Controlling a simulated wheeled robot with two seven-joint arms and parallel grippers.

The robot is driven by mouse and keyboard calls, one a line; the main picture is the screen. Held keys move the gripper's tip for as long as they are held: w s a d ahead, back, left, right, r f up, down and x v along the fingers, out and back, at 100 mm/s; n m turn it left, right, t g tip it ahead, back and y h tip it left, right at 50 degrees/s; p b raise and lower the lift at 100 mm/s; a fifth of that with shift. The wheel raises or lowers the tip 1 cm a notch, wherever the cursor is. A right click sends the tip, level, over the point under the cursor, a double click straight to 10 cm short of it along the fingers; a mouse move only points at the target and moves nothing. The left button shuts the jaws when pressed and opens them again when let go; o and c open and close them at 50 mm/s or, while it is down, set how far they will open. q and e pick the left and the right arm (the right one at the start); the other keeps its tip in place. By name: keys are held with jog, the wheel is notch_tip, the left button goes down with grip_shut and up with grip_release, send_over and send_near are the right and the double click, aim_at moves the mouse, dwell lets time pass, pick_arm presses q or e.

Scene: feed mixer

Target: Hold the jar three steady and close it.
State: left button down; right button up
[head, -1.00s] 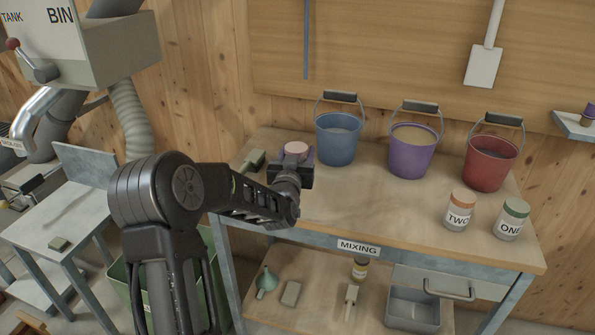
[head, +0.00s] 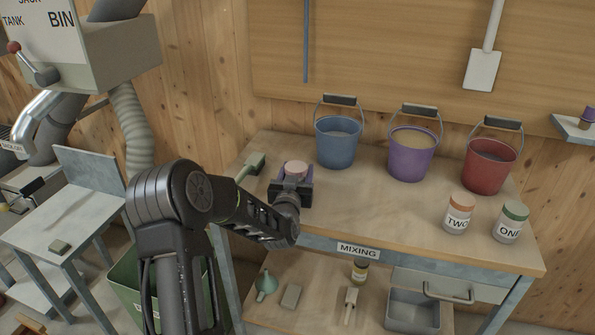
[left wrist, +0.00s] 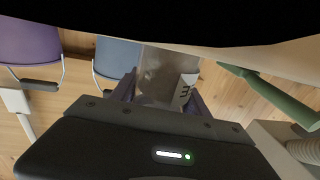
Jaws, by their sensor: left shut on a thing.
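Jar three (left wrist: 160,75) is a pale clear jar with a white label, seen between the fingers in the left wrist view. My left gripper (left wrist: 158,97) is shut on its sides with purplish fingers. In the head view my left gripper (head: 291,188) holds the jar at the left end of the mixing table, and the jar's pinkish round top (head: 296,168) shows above it. I cannot tell whether that top is a lid or the contents, or whether the jar's base touches the table. My right gripper is not in view.
A blue bucket (head: 337,145), a purple bucket (head: 410,160) and a red bucket (head: 488,168) stand along the table's back. Jars TWO (head: 458,214) and ONE (head: 509,224) stand at the right. A green-handled tool (head: 254,162) lies left of my gripper. The table's middle (head: 360,205) is clear.

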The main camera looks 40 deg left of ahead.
pick_arm(q)
jog(key=shift+f, duration=0.2)
jog(key=c, duration=0.5)
grip_release()
jog(key=shift+r, duration=0.15)
jog(key=shift+r, duration=0.15)
jog(key=shift+s+d, duration=0.2)
jog(key=shift+s, duration=0.1)
jog(key=b+v, duration=0.1)
jog(key=v, duration=1)
jog(key=shift+s+b, duration=0.15)
jog(key=shift+b, duration=0.25)
